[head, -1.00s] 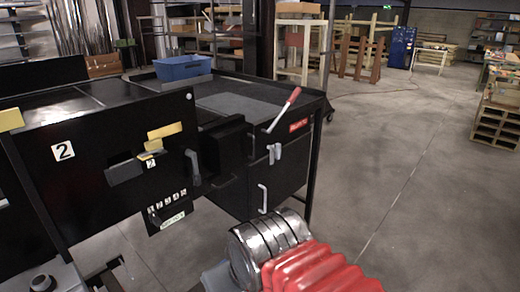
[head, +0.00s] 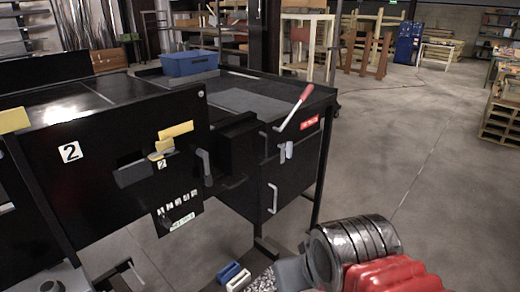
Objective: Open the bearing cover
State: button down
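I cannot tell for sure which part is the bearing cover. The black machine (head: 100,150) fills the left and middle of the head view. Its front carries a "2" label, yellow tags (head: 172,132) and a grey handle (head: 203,163). A black box-like housing (head: 236,150) juts out beside that handle. To its right, a black cabinet front has a grey latch (head: 286,151), a grey pull handle (head: 272,198) and a red-gripped lever (head: 294,106) slanting up. My arm's silver and red links show at bottom right, apart from the machine; my gripper is not visible.
A blue bin (head: 189,65) stands on the machine's top. Blue and white pieces (head: 233,275) show at the bottom. Concrete floor (head: 405,180) is open on the right.

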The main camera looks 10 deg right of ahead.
aim_at(243, 146)
jog(key=z, duration=0.05)
jog(key=k, duration=0.6)
jog(key=z, duration=0.2)
jog(key=i, duration=1.5)
jog(key=u, duration=0.2)
